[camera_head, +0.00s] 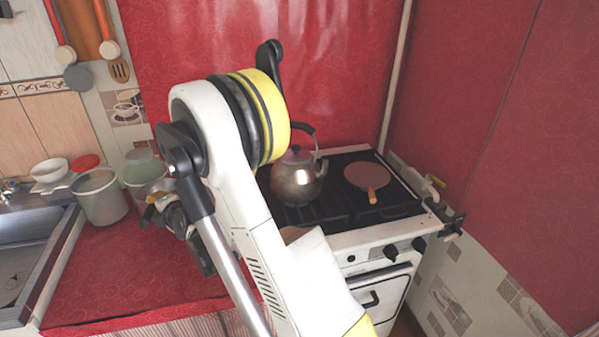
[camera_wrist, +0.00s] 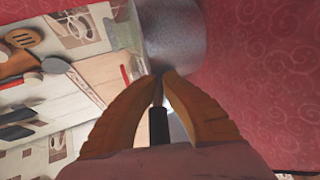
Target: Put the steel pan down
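My gripper (camera_wrist: 160,78) is closed in the wrist view, with its two brown fingers meeting at the tips. The steel pan's thin handle (camera_wrist: 158,125), with a black grip, lies between the fingers. A grey metal rounded body stands beyond the fingertips; I cannot tell whether it is the pan's own body or the grey pot. In the head view my gripper (camera_head: 176,216) is small and partly hidden by my arm, low over the counter beside the stove. Metal shows around it, but the pan's outline and whether it touches the counter are unclear.
A large grey pot (camera_head: 100,196) and a green bowl (camera_head: 142,163) stand at the back of the red counter (camera_head: 125,275). A kettle (camera_head: 297,180) and a round flat pan (camera_head: 367,176) are on the stove. The sink (camera_head: 25,262) is left. The counter's front is clear.

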